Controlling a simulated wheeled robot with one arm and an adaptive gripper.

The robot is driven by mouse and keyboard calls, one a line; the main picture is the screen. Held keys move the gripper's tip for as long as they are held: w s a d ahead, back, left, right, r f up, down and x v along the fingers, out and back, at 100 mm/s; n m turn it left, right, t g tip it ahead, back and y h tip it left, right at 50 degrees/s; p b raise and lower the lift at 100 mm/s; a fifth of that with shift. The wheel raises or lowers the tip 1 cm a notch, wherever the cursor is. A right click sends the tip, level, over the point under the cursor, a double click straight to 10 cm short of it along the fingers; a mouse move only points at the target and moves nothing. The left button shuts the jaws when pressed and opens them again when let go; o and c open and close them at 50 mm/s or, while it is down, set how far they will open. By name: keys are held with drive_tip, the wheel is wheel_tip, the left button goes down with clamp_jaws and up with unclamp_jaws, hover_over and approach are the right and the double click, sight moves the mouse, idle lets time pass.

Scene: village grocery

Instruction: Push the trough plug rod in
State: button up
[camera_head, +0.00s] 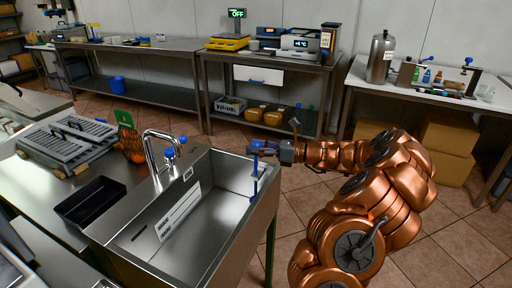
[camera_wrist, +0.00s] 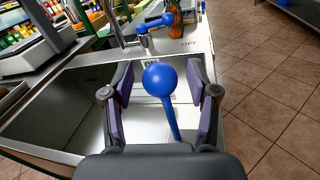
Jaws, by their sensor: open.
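The trough (camera_head: 180,240) is a steel sink basin set in the counter, in the middle of the head view. The plug rod (camera_head: 253,186) is a thin blue rod standing near the basin's right end. Its round blue knob (camera_wrist: 159,79) shows large in the wrist view, between the fingers. My gripper (camera_head: 262,150) is at the rod's upper end. In the wrist view my gripper (camera_wrist: 158,105) is open, with a finger on each side of the rod and gaps to both.
A steel tap (camera_head: 160,150) with blue knobs stands at the basin's back left. A dark tray (camera_head: 90,202) and a grey slatted rack (camera_head: 68,145) are on the counter to the left. Open tiled floor (camera_head: 440,235) lies to the right.

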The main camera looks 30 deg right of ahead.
clamp_jaws()
idle(0.6)
